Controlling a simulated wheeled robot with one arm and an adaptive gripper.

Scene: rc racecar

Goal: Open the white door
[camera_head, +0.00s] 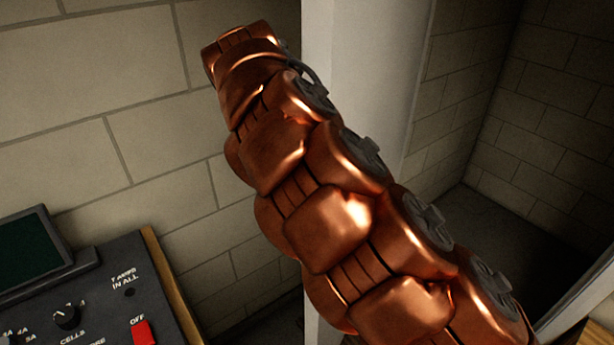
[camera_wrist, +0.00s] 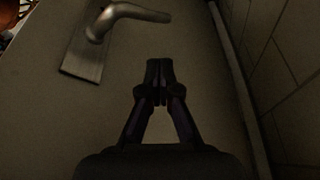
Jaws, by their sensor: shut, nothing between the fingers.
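The door's flat face (camera_wrist: 110,125) fills much of the wrist view and looks dim grey there. A metal lever handle (camera_wrist: 130,14) on a rectangular plate (camera_wrist: 84,58) is at the upper left of that view. My gripper (camera_wrist: 160,72) is shut and empty, its fingertips below and to the right of the handle, apart from it in the picture. Whether the fingers touch the door face is unclear. In the head view a tall white panel (camera_head: 362,70) stands behind my arm; I cannot tell if it is door or frame. My gripper is not visible there.
A pale block wall (camera_head: 90,80) is at left, with a dark control box (camera_head: 105,290) bearing a red switch (camera_head: 142,332) at lower left. Right of the white panel is a dim block-walled recess (camera_head: 555,130). A block wall (camera_wrist: 290,60) also edges the wrist view.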

